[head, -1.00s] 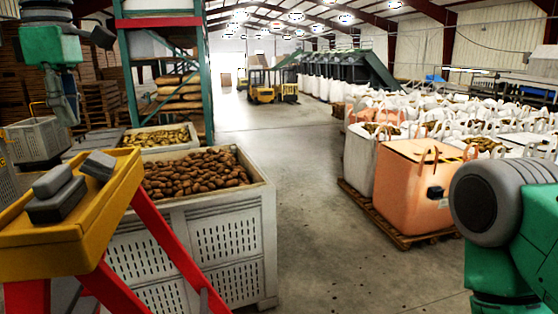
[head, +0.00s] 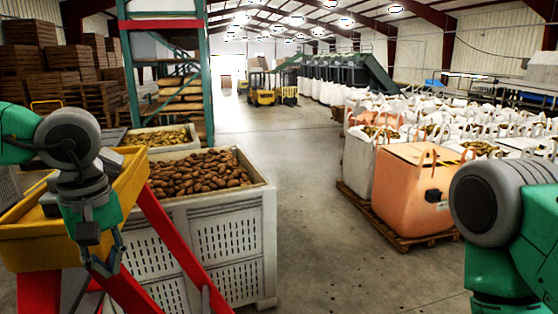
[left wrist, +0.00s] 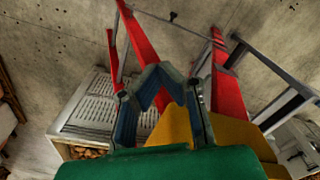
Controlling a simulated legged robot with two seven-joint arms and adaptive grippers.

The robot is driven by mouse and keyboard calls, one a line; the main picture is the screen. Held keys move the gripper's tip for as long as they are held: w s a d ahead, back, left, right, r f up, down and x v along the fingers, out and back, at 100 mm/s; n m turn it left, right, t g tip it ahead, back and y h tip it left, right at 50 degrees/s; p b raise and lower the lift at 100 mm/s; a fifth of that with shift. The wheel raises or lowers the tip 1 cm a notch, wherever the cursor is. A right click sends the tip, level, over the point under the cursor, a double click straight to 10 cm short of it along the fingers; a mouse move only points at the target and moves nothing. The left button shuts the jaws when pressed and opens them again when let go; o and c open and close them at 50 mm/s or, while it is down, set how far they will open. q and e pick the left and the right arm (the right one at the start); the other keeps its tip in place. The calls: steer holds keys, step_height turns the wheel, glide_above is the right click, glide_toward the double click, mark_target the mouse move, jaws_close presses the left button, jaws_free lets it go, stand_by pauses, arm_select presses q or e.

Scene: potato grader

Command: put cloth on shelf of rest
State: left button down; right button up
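No cloth can be made out in either view. A yellow shelf (head: 28,254) tops a red stepladder at the left of the head view, largely behind my left arm. Part of a grey block (head: 48,203) shows on it. My left gripper (head: 106,272) hangs downward in front of the shelf's right side. Its fingertips appear to meet, with nothing visible between them. In the left wrist view the fingers (left wrist: 158,70) also converge, with the yellow shelf (left wrist: 232,140) and a red ladder leg (left wrist: 228,90) beyond. My right gripper is out of view; only its arm shows.
A pale slotted bin of potatoes (head: 238,235) stands just right of the stepladder. An orange bulk bag (head: 408,190) sits on a wooden pallet (head: 385,220) at right. Clear concrete floor (head: 325,245) lies between them.

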arm_select(q)
steer(key=s+d+f+m, duration=0.25)
steer(key=f+m, duration=0.25)
steer(key=f, duration=0.4)
steer(key=s+d+f+m, duration=0.2)
steer(key=s+f+m, duration=0.15)
steer(key=f, duration=0.55)
step_height(320, 180, down, 19)
steer(key=w+b, duration=0.1)
steer(key=b, duration=1.8)
steer(key=shift+a+r+m, duration=0.2)
steer(key=shift+a+m, duration=0.15)
steer(key=shift+a, duration=0.1)
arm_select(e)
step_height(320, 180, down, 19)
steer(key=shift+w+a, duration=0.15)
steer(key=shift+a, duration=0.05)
arm_select(q)
steer(key=shift+d, duration=0.25)
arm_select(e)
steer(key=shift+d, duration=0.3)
